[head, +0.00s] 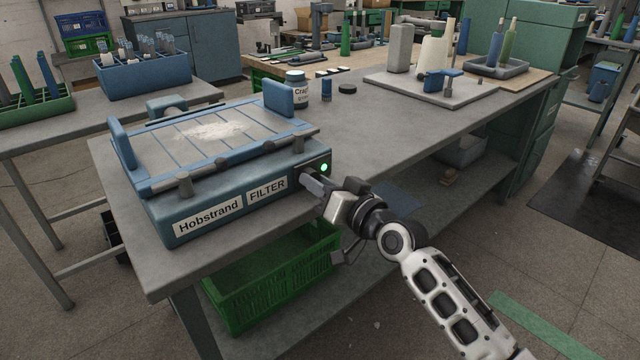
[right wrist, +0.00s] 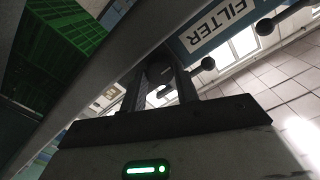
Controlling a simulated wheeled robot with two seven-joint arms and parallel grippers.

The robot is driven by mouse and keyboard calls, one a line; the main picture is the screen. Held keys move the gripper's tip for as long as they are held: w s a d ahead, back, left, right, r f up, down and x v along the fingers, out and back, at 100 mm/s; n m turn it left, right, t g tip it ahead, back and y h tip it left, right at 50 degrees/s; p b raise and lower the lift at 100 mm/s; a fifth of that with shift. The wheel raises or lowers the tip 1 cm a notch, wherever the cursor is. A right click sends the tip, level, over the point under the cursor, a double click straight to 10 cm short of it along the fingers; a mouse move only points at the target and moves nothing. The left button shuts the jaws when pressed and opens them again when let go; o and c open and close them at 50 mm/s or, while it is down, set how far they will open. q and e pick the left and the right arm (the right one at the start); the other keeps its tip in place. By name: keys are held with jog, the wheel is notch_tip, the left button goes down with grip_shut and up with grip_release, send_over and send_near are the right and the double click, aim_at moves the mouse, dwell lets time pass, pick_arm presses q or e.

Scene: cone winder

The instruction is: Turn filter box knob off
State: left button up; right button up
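The blue filter box (head: 225,196), labelled "Hobstrand" and "FILTER", sits at the near left end of the grey bench. In the right wrist view, a dark round part (right wrist: 160,72), apparently the knob, shows between my two fingers. The fingers stand apart around it; I cannot tell whether they press on it. The box's FILTER label (right wrist: 220,25) is beside them. My left gripper is not in view.
A white jar (head: 297,90) and a dark round lid (head: 347,88) stand behind the box. A green crate (head: 275,290) is under the bench, below my right gripper; it also shows in the right wrist view (right wrist: 55,40). The bench top right of the box is mostly clear.

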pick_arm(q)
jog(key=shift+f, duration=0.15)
pick_arm(e)
jog(key=shift+n, duration=0.4)
jog(key=shift+f+n+b, duration=0.1)
jog(key=shift+n+b, duration=0.2)
jog(key=shift+n, duration=2.7)
jog(key=o, duration=1)
jog(key=shift+c, duration=0.2)
